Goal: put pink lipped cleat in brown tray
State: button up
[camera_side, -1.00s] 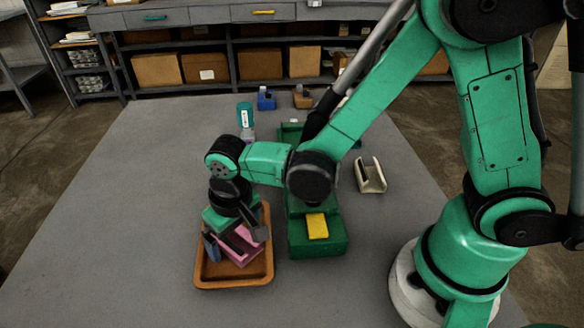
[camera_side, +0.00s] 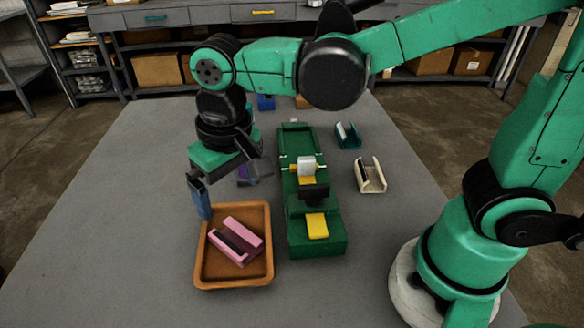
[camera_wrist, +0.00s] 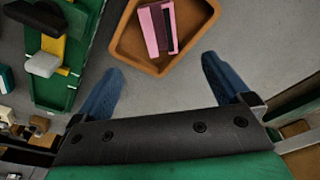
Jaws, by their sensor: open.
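The pink lipped cleat (camera_side: 237,241) lies inside the brown tray (camera_side: 234,282), with a dark strip along its channel. The cleat also shows in the wrist view (camera_wrist: 157,30), within the tray (camera_wrist: 128,51). My gripper (camera_wrist: 168,82) is open and empty, its two blue fingers wide apart. In the side view one blue finger (camera_side: 200,197) shows clearly, above the tray's far left corner; the other is hidden. The gripper is apart from the cleat and higher than it.
A green fixture (camera_side: 314,243) with yellow parts stands right of the tray. A cream channel piece (camera_side: 370,176) and a teal one (camera_side: 347,135) lie beyond it. A purple piece (camera_side: 252,175) lies behind my gripper. The left of the table is clear.

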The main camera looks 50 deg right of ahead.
jog(key=s+d+r+t, duration=0.1)
jog(key=d+t, duration=0.4)
jog(key=d, duration=0.7)
jog(key=shift+s+d+r+t, duration=0.25)
jog(key=shift+s+d+t, duration=0.15)
